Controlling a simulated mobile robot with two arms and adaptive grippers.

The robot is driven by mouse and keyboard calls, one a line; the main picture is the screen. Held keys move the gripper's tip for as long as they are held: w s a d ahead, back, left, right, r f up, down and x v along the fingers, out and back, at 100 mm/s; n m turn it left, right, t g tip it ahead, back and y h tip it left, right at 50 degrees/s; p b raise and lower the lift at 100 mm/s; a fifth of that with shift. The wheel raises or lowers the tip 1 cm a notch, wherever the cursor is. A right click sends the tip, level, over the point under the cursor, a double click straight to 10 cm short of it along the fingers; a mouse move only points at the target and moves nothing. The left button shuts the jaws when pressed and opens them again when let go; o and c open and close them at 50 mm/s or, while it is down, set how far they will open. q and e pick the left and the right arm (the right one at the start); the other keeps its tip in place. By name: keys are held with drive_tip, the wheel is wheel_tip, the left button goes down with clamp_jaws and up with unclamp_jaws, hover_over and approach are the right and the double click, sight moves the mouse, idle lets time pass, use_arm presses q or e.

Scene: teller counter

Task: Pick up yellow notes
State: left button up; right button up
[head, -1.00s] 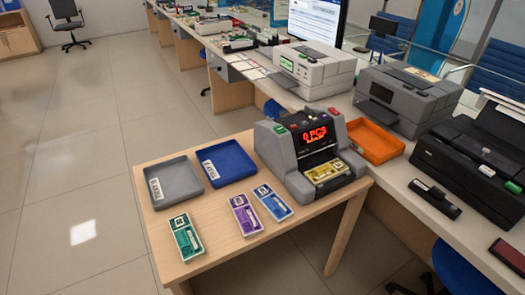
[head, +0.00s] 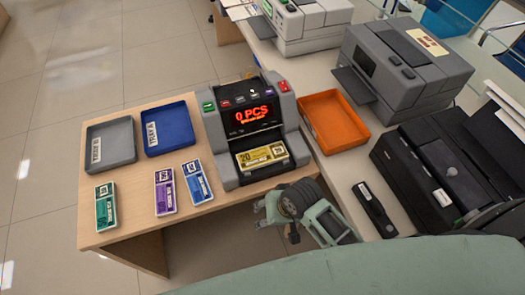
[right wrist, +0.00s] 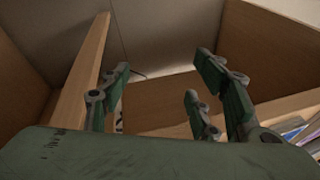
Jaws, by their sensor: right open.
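The yellow notes (head: 262,156) lie as a banded bundle in the front tray of the grey counting machine (head: 245,125), whose red display reads 0 PCS. My right gripper (head: 275,214) is in front of the machine, at the table's right edge, apart from the notes. In the right wrist view its fingers (right wrist: 165,95) are spread open with nothing between them; the notes do not show there. My left gripper is not in view.
Green (head: 105,206), purple (head: 165,191) and blue (head: 196,182) bundles lie left of the machine. A grey tray (head: 110,145) and a blue tray (head: 168,128) are behind them. An orange tray (head: 332,120) and printers (head: 400,70) stand on the counter at right.

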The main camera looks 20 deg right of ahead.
wheel_tip(320, 180, up, 11)
drive_tip(key=w+a+m+p, duration=0.1)
drive_tip(key=a, duration=0.2)
wheel_tip(320, 180, up, 8)
drive_tip(key=f+m+g+h, duration=0.1)
drive_tip(key=m+g+h, duration=0.15)
drive_tip(key=m, duration=1.15)
hover_over(251, 159)
drive_tip(key=shift+s+r+y, duration=0.15)
drive_tip(key=shift+r+y, duration=0.1)
drive_tip(key=shift+d, duration=0.2)
wheel_tip(251, 159, down, 7)
drive_tip(key=shift+f+p, duration=0.2)
drive_tip(key=shift+p, duration=0.6)
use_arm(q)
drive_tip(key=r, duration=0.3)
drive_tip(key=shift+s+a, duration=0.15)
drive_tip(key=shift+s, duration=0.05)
use_arm(e)
drive_tip(key=shift+a, duration=0.1)
drive_tip(key=shift+c, duration=0.5)
drive_tip(key=c, duration=0.8)
